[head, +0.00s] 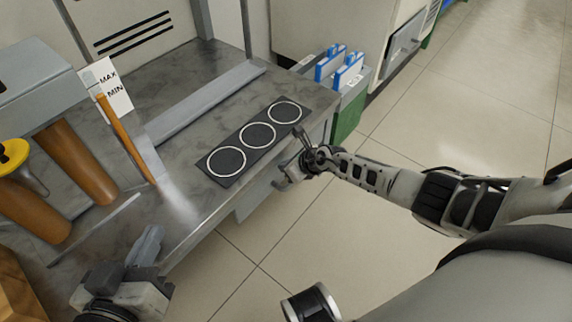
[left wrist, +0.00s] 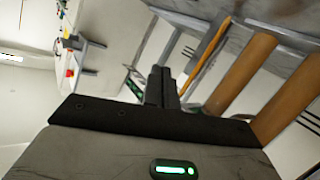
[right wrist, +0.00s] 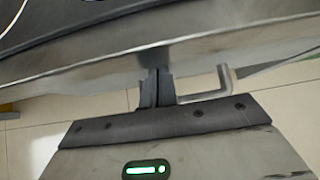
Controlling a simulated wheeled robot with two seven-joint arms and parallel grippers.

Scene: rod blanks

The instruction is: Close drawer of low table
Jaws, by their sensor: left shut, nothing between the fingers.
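The low table (head: 175,155) has a grey stone-like top, and its front edge runs diagonally. A grey panel (head: 250,203) shows below that edge; I cannot tell how far the drawer stands out. In the right wrist view a grey front band (right wrist: 70,75) crosses the picture, with an angular metal handle (right wrist: 223,80) below it. My right gripper (head: 302,138) is at the table's front edge; its fingers (right wrist: 157,88) look shut, close beside the handle, contact unclear. My left gripper (head: 150,240) is shut and empty near the table's left front; it also shows in the left wrist view (left wrist: 161,85).
A black mat with three white rings (head: 256,135) lies on the table top. Brown cylinders (head: 75,160) and an orange rod (head: 125,138) stand at the left. A bin with blue-handled items (head: 340,68) stands past the right end. Tiled floor (head: 400,125) is clear in front.

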